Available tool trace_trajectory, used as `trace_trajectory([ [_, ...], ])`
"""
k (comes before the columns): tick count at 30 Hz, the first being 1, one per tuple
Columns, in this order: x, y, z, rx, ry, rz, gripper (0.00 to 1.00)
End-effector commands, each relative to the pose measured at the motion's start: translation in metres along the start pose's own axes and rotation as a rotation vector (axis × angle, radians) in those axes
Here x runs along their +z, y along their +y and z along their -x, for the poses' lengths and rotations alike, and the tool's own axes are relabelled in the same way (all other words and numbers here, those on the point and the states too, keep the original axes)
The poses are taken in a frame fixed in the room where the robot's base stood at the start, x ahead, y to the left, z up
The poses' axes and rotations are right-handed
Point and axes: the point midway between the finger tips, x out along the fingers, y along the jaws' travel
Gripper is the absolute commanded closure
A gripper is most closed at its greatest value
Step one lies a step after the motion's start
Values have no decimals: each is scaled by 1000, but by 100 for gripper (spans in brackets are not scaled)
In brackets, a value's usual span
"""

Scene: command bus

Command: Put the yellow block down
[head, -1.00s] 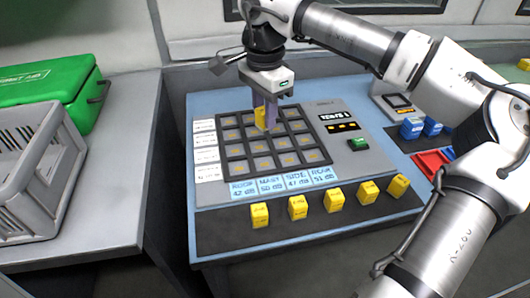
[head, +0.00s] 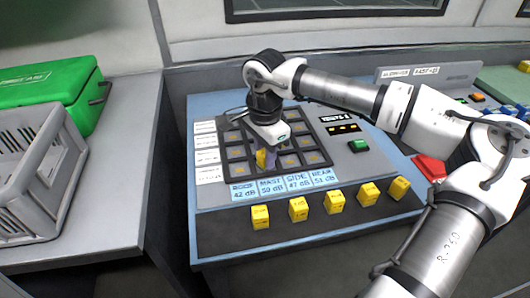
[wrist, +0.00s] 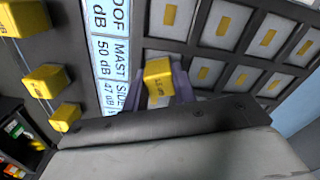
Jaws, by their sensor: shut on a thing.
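My gripper (head: 267,158) is shut on a yellow block (head: 261,158) over the front row of the dark grid board (head: 223,151), close to the MAST label. In the wrist view the held block (wrist: 158,78) sits between the two purple fingers, with a white cell of the grid just beyond it. Dark writing shows on the block's face. I cannot tell whether the block touches the board. My wrist hides part of the grid's back and middle in the head view.
Several other yellow blocks (head: 298,209) stand in a row on the dark front strip. Blue label cards (head: 271,187) lie between strip and grid. A green block (head: 358,146) and a red tray (head: 430,167) are to the right. A grey crate (head: 38,160) stands on the left counter.

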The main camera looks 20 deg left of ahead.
Motion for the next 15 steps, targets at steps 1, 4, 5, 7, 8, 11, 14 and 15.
trace_trajectory([
  [1,0,0,-1,0,0,0,96],
  [4,0,0,-5,0,0,0,96],
  [5,0,0,-3,0,0,0,69],
  [7,0,0,-3,0,0,0,60],
  [8,0,0,-3,0,0,0,56],
  [11,0,0,-3,0,0,0,51],
  [14,0,0,-3,0,0,0,51],
  [15,0,0,-3,0,0,0,51],
])
